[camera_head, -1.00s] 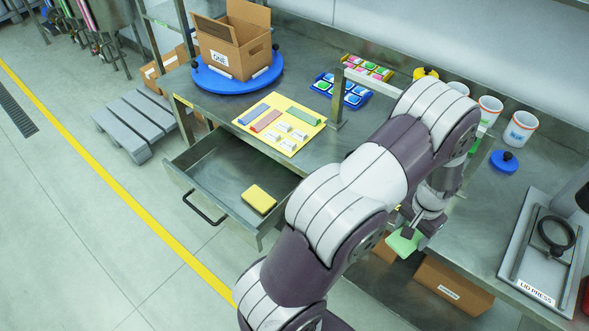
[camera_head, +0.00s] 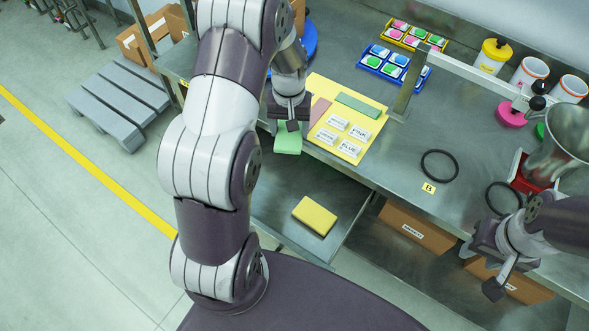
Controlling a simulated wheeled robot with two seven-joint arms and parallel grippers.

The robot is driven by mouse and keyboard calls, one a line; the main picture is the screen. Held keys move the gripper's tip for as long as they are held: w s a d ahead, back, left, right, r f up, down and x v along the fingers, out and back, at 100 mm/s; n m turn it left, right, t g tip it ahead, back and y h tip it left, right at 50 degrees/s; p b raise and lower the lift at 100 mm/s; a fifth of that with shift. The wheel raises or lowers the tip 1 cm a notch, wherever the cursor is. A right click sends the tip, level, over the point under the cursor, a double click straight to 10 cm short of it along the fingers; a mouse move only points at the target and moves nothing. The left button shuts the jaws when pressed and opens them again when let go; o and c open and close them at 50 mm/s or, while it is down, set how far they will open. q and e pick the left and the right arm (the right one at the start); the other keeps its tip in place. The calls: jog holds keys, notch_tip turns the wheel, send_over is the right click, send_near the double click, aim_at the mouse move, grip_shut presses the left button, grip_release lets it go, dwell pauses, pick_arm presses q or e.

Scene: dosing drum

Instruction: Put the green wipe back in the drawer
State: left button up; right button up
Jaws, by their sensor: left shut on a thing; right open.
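My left gripper (camera_head: 288,124) is shut on the green wipe (camera_head: 288,143) and points downward. The wipe hangs below the fingers, over the back part of the open drawer near the table's front edge; its exact height above the drawer is hard to tell. The drawer (camera_head: 279,190) is pulled out, its left side hidden behind my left arm. A yellow block, perhaps a sponge (camera_head: 314,216), lies inside it, with bare floor around. My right gripper (camera_head: 489,264) is open and empty at the lower right, in front of the table.
A yellow board (camera_head: 371,109) with colored strips and white labelled blocks lies just behind the wipe. Blue (camera_head: 372,59) and yellow (camera_head: 424,30) trays stand farther back. A black ring (camera_head: 440,152) lies on the table. A cardboard box (camera_head: 416,228) sits on the lower shelf.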

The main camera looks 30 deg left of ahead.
pick_arm(q)
jog(key=s+a+n, duration=0.1)
jog(key=s+a+f+n+b, duration=0.1)
jog(key=shift+a, duration=0.35)
jog(key=s+n+b, duration=0.2)
jog(key=s+n, duration=0.2)
jog(key=n+b, duration=0.2)
jog(key=b, duration=0.3)
send_near(269, 183)
notch_tip(269, 183, down, 7)
jog(key=shift+r+b, duration=0.15)
jog(key=shift+b, duration=0.45)
pick_arm(e)
notch_tip(269, 183, down, 11)
jog(key=shift+d, duration=0.25)
pick_arm(q)
jog(key=o, duration=1)
